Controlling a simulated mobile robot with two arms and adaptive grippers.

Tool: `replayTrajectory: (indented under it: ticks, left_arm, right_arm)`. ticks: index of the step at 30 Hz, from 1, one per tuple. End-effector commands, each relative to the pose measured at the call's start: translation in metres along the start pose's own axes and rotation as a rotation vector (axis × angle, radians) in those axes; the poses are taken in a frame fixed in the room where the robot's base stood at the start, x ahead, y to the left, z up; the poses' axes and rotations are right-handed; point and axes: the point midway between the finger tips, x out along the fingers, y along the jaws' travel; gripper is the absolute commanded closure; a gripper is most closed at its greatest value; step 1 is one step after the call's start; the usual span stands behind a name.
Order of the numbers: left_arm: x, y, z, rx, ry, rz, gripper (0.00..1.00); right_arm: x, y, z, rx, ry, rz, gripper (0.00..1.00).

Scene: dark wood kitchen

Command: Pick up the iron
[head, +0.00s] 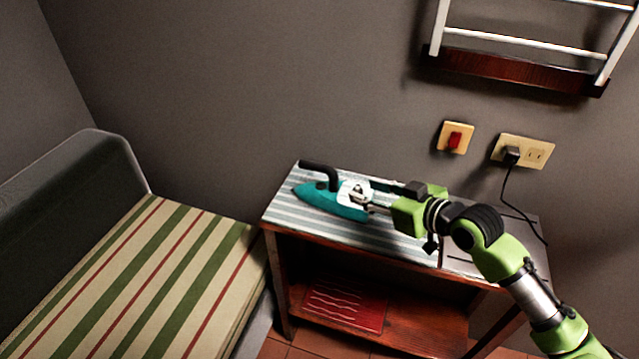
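The iron (331,203) has a teal body, a black handle and a pale rear part. It lies on the striped top of a small wooden cabinet (285,219), near its left end, with its nose to the left. My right gripper (372,195) comes in from the right, low over the cabinet top at the rear of the iron. Its dark fingers look spread apart, with the pale rear part at their tips. I cannot tell whether they touch it. My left gripper is not in view.
A bed or bench (130,280) with a striped cover stands at the left. A red folded cloth or mat (345,304) lies on the cabinet's lower shelf. A wall outlet (537,153) holds a plug with a black cord (507,190). A rack (520,70) hangs above.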

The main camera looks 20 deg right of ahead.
Motion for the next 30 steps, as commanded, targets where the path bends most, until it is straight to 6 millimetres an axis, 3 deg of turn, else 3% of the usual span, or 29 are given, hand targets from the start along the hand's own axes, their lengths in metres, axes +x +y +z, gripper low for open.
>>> replayTrajectory:
  ticks: [2, 5, 9, 12, 16, 23, 30]
  left_arm:
    - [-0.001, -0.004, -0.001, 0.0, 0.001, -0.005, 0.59]
    - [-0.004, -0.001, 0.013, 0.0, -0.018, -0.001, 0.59]
    - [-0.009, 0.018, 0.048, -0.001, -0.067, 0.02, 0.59]
    - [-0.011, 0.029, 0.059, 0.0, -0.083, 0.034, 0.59]
    - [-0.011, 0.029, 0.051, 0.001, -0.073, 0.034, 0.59]
    - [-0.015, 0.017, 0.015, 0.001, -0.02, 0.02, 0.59]
    - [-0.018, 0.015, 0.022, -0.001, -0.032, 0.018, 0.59]
  right_arm:
    - [0.008, 0.002, -0.003, 0.005, 0.006, 0.001, 0.64]
    - [0.026, 0.001, -0.004, 0.005, 0.007, 0.0, 0.64]
    - [0.055, 0.0, -0.004, 0.006, 0.006, -0.001, 0.64]
    - [0.071, 0.001, -0.003, 0.004, 0.005, 0.0, 0.64]
    - [0.082, 0.0, -0.002, 0.002, 0.003, 0.001, 0.64]
    - [0.104, -0.004, -0.004, 0.005, 0.003, -0.001, 0.64]
    - [0.133, -0.005, -0.001, 0.003, 0.002, 0.0, 0.64]
